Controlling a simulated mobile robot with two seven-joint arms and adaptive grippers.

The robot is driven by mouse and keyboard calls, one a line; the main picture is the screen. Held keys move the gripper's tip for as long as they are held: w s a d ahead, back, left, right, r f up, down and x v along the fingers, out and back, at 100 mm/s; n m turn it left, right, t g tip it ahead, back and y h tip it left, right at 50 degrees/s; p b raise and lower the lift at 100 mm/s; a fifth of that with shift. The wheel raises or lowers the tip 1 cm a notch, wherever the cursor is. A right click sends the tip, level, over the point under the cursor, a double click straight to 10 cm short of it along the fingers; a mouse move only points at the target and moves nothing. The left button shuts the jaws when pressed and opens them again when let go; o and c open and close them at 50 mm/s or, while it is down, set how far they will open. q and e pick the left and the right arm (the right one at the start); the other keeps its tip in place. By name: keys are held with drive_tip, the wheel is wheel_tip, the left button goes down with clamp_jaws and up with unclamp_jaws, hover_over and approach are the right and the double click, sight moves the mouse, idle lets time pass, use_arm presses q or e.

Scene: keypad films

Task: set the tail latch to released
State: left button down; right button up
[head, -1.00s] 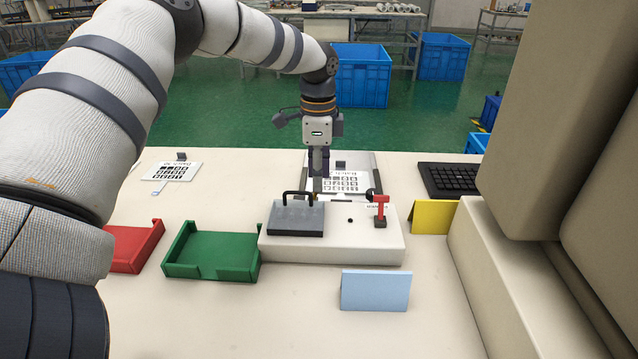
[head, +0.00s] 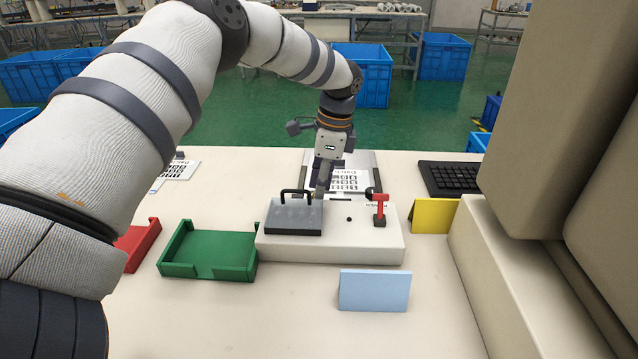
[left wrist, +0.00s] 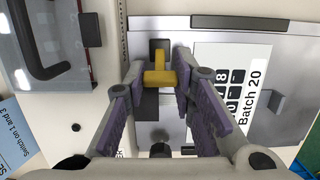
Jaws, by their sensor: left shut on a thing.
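In the head view my left gripper (head: 322,190) points down, tilted, at the device's back edge, behind the grey lid; the latch is hidden there. A keypad film marked Batch 20 (left wrist: 235,85) lies beside the latch; it also shows in the head view (head: 352,180). My right gripper is not seen.
The grey lid (head: 294,220) with a black handle and a red lever (head: 380,207) are on the device. A green tray (head: 212,250), red tray (head: 138,245), blue card (head: 374,290), yellow card (head: 434,216) and black keyboard (head: 450,179) surround it.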

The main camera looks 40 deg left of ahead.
use_arm(q)
drive_tip(key=shift+w+d+f+y, duration=0.1)
drive_tip(key=shift+f+y, duration=0.15)
drive_tip(key=shift+y, duration=0.05)
drive_tip(key=shift+r+g, duration=0.15)
drive_tip(key=shift+g, duration=0.15)
drive_tip(key=c, duration=1.6)
unclamp_jaws()
drive_tip(key=v, duration=1.2)
